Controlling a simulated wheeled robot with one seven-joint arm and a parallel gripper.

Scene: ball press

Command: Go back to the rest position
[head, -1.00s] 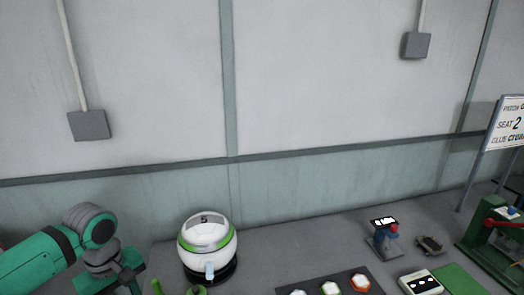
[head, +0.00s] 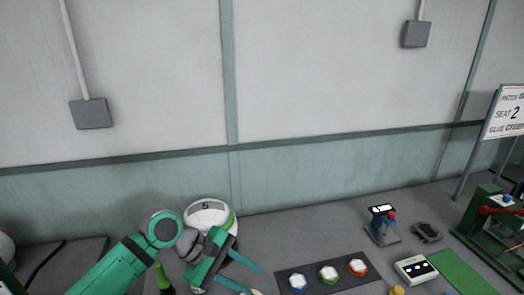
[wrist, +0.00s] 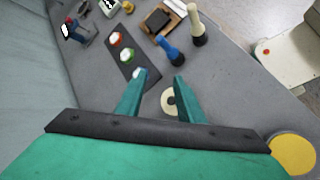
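My gripper (head: 252,281) is at the end of my green arm at the lower left of the head view, in front of a white and green ball (head: 206,211) marked 5, and hides part of it. In the wrist view my gripper (wrist: 158,86) has its two fingers spread apart with nothing held between them. A pale ring-shaped thing (wrist: 168,104) shows beyond the fingers, on the grey bench, apart from them as far as I can tell.
A dark mat (head: 313,275) holds blue, green and orange-red patches. A small stand with a screen (head: 381,228), a white box (head: 416,270), a green mat (head: 462,271) and a green press (head: 490,232) are at right.

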